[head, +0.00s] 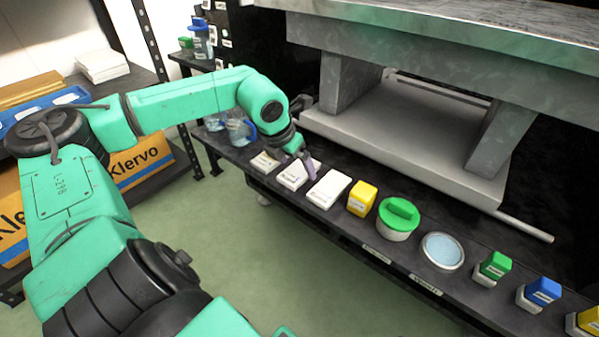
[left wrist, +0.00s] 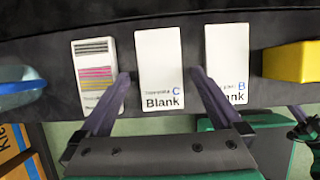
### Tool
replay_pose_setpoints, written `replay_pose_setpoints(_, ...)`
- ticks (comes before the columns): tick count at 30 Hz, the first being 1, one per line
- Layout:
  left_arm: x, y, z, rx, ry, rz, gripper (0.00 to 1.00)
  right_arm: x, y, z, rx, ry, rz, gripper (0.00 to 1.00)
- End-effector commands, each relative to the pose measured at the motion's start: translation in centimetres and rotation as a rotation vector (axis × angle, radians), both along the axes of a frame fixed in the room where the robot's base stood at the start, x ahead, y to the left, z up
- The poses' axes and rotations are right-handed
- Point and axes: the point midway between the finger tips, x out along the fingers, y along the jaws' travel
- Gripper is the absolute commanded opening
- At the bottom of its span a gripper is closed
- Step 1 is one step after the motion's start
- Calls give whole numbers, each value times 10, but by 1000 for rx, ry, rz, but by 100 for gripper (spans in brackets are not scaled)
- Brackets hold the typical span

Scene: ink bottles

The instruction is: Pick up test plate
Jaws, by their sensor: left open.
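A white plate printed with black, magenta and yellow stripes (left wrist: 95,68) lies on the dark shelf, leftmost of three plates in the left wrist view. It also shows at the row's left end in the head view (head: 264,161). The plate marked "C Blank" (left wrist: 159,68) lies in the middle, and the plate marked "B Blank" (left wrist: 227,55) lies right of it. My left gripper (left wrist: 160,73) is open and empty. Its fingers point at the row on either side of the C plate, and the left finger overlaps the striped plate's lower right edge.
Right of the plates stand a yellow block (head: 362,198), a green-lidded tub (head: 398,218), a round blue dish (head: 442,251) and coloured bottles. A clear jug (head: 239,129) stands left of them. A grey press-like structure (head: 400,135) rises behind the shelf (head: 330,226).

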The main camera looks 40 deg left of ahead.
Motion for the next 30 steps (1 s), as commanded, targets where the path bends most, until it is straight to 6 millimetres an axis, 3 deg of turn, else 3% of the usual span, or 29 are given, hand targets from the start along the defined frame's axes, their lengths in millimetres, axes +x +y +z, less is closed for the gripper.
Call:
replay_pose_setpoints(3,2,0,-12,1,5,0,100,0,0,-4,6,-7,-5,0)
replay_pose_setpoints(12,5,1,-12,1,0,0,100,-2,0,-9,3,-2,-6,0)
replay_pose_setpoints(14,5,0,-12,1,1,0,81,-2,0,-9,3,-2,-6,0)
replay_pose_setpoints(19,5,0,-12,0,1,0,16,-1,0,-8,5,-4,-6,0)
replay_pose_setpoints(20,5,0,-12,0,0,0,12,-1,0,-8,5,-4,-6,0)
replay_pose_setpoints(30,5,0,-2,0,-1,0,12,0,0,-2,4,-7,-5,0)
